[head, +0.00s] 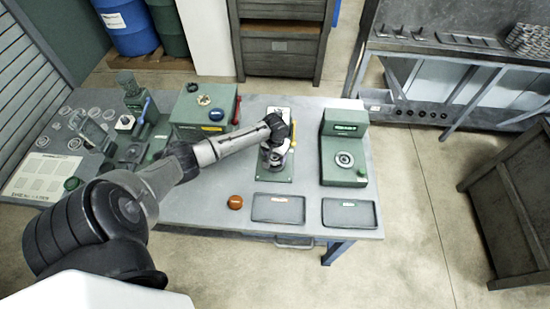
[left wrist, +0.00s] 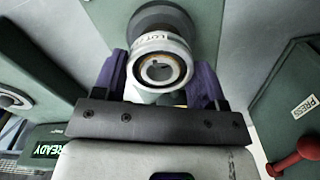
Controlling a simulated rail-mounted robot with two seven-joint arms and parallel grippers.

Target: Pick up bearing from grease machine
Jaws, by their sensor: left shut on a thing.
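The bearing (left wrist: 160,68) is a pale metal ring with a dark bore and a "LOT" label on its upper rim. It shows in the left wrist view between the purple fingers of my left gripper (left wrist: 158,84). My left gripper is shut on it, in front of a dark round part of the green machine. In the head view my left gripper (head: 276,150) is over the middle green station (head: 268,174), which I take for the grease machine. My arm and gripper hide the bearing there. I cannot tell whether the bearing still touches the machine. My right gripper is not in view.
A green machine with a lit sign (head: 344,128) stands close to the right. A green box (head: 208,108) with a red lever stands to the left. Two dark trays (head: 278,221) (head: 349,226) and an orange-brown round object (head: 235,202) lie along the front of the table.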

